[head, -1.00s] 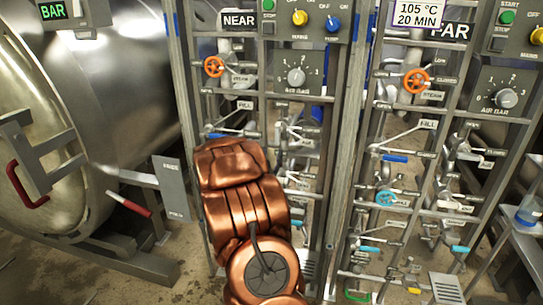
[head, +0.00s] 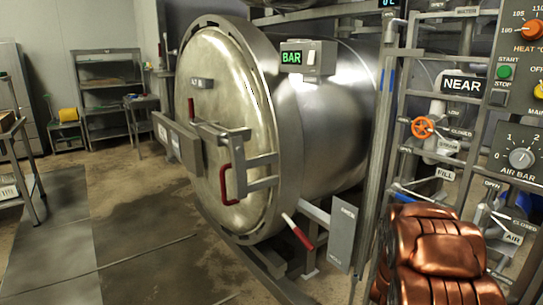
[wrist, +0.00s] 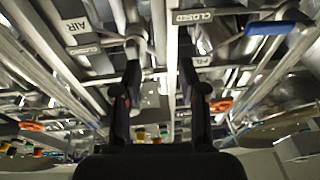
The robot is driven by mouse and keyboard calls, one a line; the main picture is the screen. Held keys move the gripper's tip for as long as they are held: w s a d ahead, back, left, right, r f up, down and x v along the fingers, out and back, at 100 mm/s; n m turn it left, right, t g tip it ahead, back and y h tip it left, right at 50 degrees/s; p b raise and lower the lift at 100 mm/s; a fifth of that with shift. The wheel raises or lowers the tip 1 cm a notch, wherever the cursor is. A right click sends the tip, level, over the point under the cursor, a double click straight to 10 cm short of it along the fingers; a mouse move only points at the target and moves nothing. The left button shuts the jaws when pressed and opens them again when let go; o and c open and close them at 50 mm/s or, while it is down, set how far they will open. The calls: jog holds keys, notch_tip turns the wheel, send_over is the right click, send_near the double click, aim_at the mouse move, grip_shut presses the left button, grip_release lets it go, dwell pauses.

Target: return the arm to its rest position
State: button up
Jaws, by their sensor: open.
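My gripper (wrist: 160,82) shows in the wrist view with its two dark fingers apart and nothing between them. Behind the fingers are grey pipes and valve labels, one reading AIR (wrist: 77,27). My copper-coloured arm shows at the lower right of the head view, folded in front of the NEAR valve rack (head: 374,150). The gripper itself is hidden in the head view. I cannot tell how far the fingers are from the pipes.
The retort's round door (head: 222,125) is closed, with a red handle (head: 228,184) and a red-tipped lever (head: 297,231). A blue valve handle (wrist: 277,28) is near the fingers in the wrist view. Open floor (head: 130,225) lies left, with shelving (head: 104,93) behind.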

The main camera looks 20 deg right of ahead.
jog(key=w+a+f+n+y, duration=0.1)
jog(key=w+a+f+y, duration=0.15)
jog(key=a, duration=0.25)
jog(key=w+a+f+n+t+y, duration=0.1)
jog(key=w+a+y, duration=0.25)
jog(key=a, duration=0.25)
jog(key=w+a+f+n+y, duration=0.1)
jog(key=w+a+f+y, duration=0.15)
jog(key=a+y, duration=0.2)
jog(key=s+a+f+n+g+y, duration=0.1)
jog(key=s+a+n+g+y, duration=0.15)
jog(key=a, duration=0.75)
jog(key=s+a+f+n+g+y, duration=0.15)
jog(key=s+a+y, duration=0.25)
jog(key=a, duration=0.6)
jog(key=s+a+n+g+y, duration=0.2)
jog(key=s+a+n+g, duration=0.1)
jog(key=s+a, duration=0.7)
jog(key=s+r+n+g, duration=0.2)
jog(key=s+g, duration=0.1)
jog(key=s, duration=0.7)
jog(key=s+r+n+g, duration=0.1)
jog(key=s+r+g, duration=0.2)
jog(key=s, duration=0.7)
notch_tip(320, 180, up, 15)
jog(key=w+t+p, duration=0.1)
jog(key=p, duration=1.3)
jog(key=shift+w+a+f+t+h, duration=0.2)
jog(key=shift+w+a+t+h, duration=0.15)
jog(key=shift+a, duration=0.1)
